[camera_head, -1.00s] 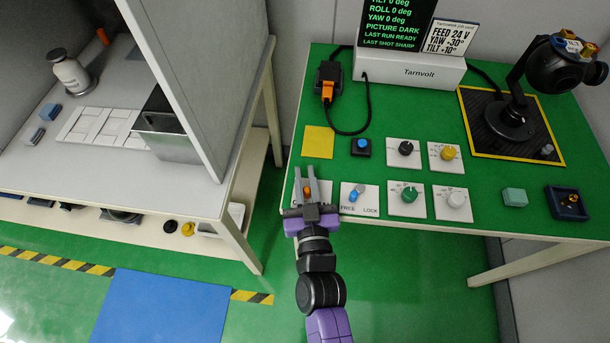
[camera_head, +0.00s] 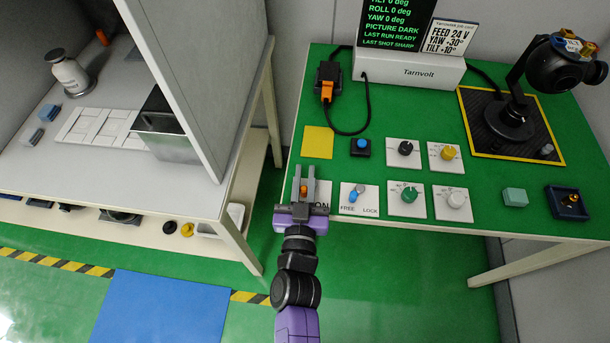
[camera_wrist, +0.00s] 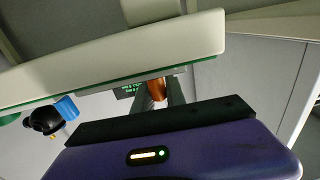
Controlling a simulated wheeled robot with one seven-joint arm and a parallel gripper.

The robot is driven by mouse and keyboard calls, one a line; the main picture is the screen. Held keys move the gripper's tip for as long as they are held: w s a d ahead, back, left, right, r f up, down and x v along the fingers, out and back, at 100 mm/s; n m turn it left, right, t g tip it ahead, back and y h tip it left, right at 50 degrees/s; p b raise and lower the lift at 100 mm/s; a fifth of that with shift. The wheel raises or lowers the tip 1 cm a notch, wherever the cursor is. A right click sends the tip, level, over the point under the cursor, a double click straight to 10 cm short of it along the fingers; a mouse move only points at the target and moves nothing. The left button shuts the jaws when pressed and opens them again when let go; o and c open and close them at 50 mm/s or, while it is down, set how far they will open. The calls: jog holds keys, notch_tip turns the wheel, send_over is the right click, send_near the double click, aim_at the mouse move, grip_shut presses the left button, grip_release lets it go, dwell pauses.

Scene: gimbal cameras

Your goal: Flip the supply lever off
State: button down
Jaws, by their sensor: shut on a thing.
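The supply lever has an orange tip (camera_head: 303,190) and stands on a white plate at the near left corner of the green table. The letters "ON" show on that plate, just right of my gripper. My gripper (camera_head: 304,186) reaches over the plate from the front, shut on the lever with a finger on each side of it. In the wrist view the copper-orange lever (camera_wrist: 157,89) stands between the two grey fingers (camera_wrist: 162,92). My gripper hides the lever's base and the rest of the plate.
Close to the right stands a blue FREE/LOCK lever (camera_head: 353,195). Black (camera_head: 405,148), yellow (camera_head: 449,153), green (camera_head: 409,194) and white (camera_head: 456,200) knobs lie beyond. A yellow pad (camera_head: 318,142) and blue button (camera_head: 361,146) lie behind. A grey partition (camera_head: 205,90) rises at left.

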aim_at(303, 192)
jog(key=shift+a, duration=0.1)
jog(key=c, duration=1.4)
grip_release()
jog(key=shift+o, duration=0.2)
jog(key=shift+s, duration=0.15)
jog(key=shift+s, duration=3.8)
jog(key=s+d+r+m+g+h, duration=0.1)
jog(key=s+d, duration=0.6)
jog(key=s, duration=0.2)
jog(key=s+d+r+m+g, duration=0.1)
jog(key=s+d, duration=0.5)
jog(key=s, duration=0.4)
jog(key=s+d+r+n+g, duration=0.1)
jog(key=s+d+r, duration=0.5)
jog(key=d, duration=0.4)
jog(key=shift+s+d+r+n+y, duration=0.2)
jog(key=shift+r+n+y, duration=0.15)
jog(key=shift+r, duration=0.35)
